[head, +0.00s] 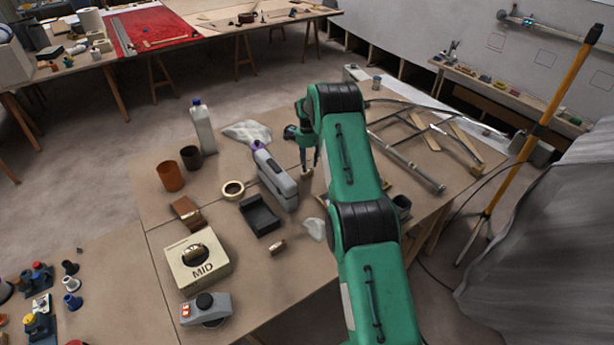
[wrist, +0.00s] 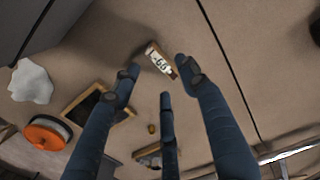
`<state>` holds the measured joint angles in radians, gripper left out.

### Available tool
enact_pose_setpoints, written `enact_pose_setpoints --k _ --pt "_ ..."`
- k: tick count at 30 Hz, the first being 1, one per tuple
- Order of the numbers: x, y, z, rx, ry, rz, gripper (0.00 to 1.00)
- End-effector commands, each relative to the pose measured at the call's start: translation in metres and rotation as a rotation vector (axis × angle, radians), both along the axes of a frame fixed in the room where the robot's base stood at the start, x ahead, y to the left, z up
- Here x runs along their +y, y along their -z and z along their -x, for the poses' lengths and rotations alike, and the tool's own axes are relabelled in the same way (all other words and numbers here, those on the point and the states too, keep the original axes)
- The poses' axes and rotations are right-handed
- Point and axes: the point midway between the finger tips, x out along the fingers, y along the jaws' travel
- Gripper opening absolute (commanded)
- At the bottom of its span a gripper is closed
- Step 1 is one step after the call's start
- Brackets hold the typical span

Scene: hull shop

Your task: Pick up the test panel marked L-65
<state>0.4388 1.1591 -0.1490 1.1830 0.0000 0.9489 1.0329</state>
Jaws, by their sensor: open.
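A small brown test panel with a white label (wrist: 160,62) lies in the wrist view just beyond my fingertips. Its label reads like "-66" or "-65"; the last digit is hard to tell, and the first letter is unclear. My gripper (wrist: 160,82) is open, with its three fingers spread and nothing between them. In the head view my gripper (head: 309,155) points down over the table, above a small light brown piece (head: 307,174). Another small brown piece (head: 277,247) lies nearer on the table; no marking can be read on it there.
Wooden strips (head: 418,130) lie to the right. An orange round thing (wrist: 47,132) shows in the wrist view.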

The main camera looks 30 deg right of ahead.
Motion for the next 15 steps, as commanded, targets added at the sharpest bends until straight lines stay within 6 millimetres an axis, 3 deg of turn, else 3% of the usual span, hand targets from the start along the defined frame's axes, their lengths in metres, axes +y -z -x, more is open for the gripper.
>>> enact_pose_setpoints --k 4,15 --pt "-0.0002 0.0092 -0.0001 -0.001 0.000 0.000 0.44" --pt "-0.0001 0.0107 0.0000 0.000 0.000 0.000 0.44"
